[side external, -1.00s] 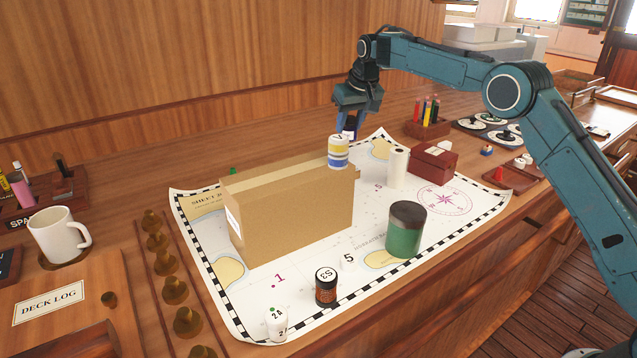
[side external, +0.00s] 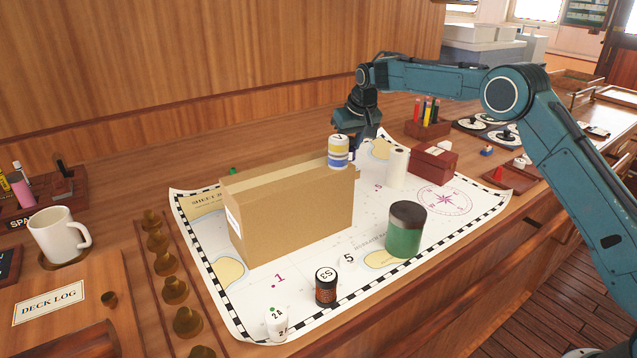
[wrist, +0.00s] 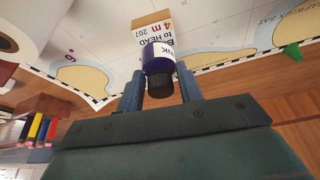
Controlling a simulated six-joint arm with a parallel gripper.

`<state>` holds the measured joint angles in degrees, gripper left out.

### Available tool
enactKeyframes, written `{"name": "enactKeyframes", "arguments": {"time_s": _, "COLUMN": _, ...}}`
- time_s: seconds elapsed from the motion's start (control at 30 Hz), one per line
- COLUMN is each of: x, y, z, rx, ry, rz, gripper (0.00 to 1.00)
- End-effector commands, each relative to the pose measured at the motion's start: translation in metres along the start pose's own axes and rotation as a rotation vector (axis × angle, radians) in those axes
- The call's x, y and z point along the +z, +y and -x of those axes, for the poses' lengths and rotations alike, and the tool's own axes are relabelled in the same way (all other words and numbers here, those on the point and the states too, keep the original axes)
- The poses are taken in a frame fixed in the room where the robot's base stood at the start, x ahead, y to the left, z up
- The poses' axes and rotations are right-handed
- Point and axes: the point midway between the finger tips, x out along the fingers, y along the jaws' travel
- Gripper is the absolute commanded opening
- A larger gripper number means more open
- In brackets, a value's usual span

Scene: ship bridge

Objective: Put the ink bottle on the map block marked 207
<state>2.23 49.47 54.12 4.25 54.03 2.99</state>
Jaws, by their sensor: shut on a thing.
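In the wrist view, my gripper (wrist: 160,78) is shut on the ink bottle (wrist: 158,62). The bottle is dark blue with a black cap and a white label partly reading "NK".
A white roll (side external: 398,168), a red box (side external: 433,160) and a green jar (side external: 405,232) stand to the right. Pens (side external: 427,112) stand behind.

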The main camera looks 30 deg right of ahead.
Motion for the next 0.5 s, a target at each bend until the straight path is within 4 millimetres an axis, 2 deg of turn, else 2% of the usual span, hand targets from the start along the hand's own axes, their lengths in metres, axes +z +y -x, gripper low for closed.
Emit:
{"name": "enactKeyframes", "arguments": {"time_s": 0.2, "x": 0.009, "y": 0.0, "z": -0.02, "rx": 0.0, "ry": -0.001, "rz": 0.0, "gripper": 0.13}}
{"name": "enactKeyframes", "arguments": {"time_s": 0.5, "x": 0.009, "y": 0.0, "z": -0.022, "rx": 0.0, "ry": 0.001, "rz": 0.0, "gripper": 0.13}}
